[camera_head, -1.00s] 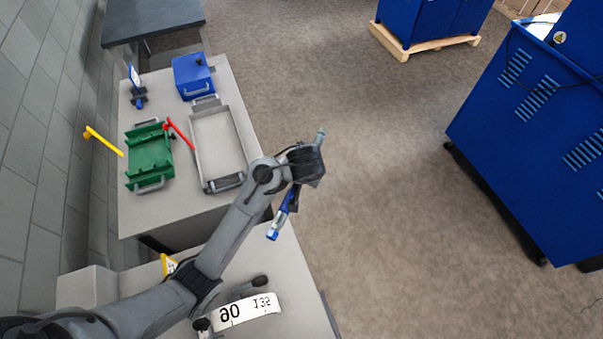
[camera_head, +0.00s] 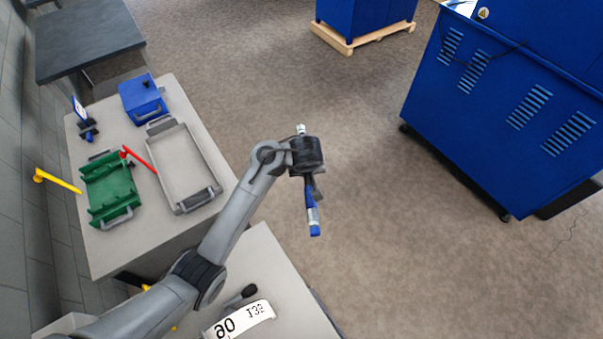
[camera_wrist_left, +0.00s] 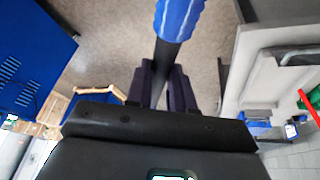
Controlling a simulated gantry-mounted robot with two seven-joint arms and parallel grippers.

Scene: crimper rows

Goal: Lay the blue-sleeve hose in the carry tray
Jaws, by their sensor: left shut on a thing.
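My left gripper (camera_head: 311,180) is shut on the blue-sleeve hose (camera_head: 313,220) and holds it in the air above the floor, right of the tables. The hose hangs down from the fingers, with blue and pale bands at its lower end. In the left wrist view, its blue sleeve (camera_wrist_left: 180,17) and dark shaft extend from between the fingers (camera_wrist_left: 158,88). The grey carry tray (camera_head: 186,165) lies on the far table, left of the gripper. It looks empty, with a handle at each end. My right gripper is out of view.
A green slotted tray (camera_head: 110,190) with red and yellow bars near it stands left of the grey tray. A blue box (camera_head: 141,100) sits behind. A nearer table (camera_head: 275,270) bears a white numbered label (camera_head: 240,318). A large blue cabinet (camera_head: 490,120) stands right.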

